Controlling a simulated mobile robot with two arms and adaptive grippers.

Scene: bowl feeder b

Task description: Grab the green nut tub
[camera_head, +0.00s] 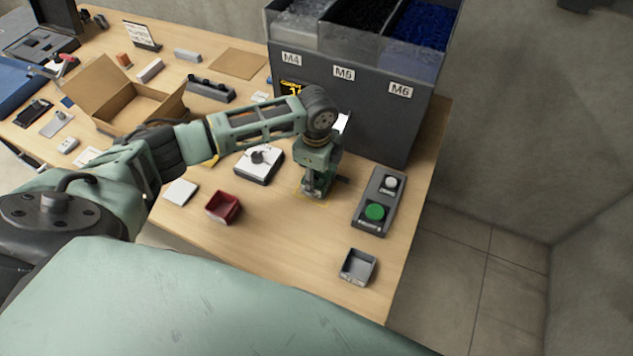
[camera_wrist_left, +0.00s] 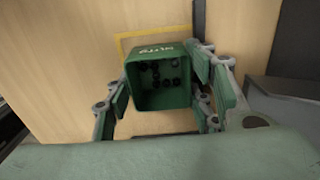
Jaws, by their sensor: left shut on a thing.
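The green nut tub (camera_wrist_left: 158,57) shows in the left wrist view, with white lettering on its rim wall and several dark nuts inside. My left gripper (camera_wrist_left: 160,92) has one finger on each side of it and is shut on it. In the head view my left gripper (camera_head: 316,188) points down at the table in front of the dark bin unit; the tub there is mostly hidden by the gripper. The tub is over or beside a yellow outline on the table; I cannot tell whether it touches the table. My right gripper is in neither view.
The bin unit (camera_head: 340,109) stands right behind my left gripper. A button box (camera_head: 368,217) is to the right, a grey tub (camera_head: 357,267) at front right, a red tub (camera_head: 223,207) to the left.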

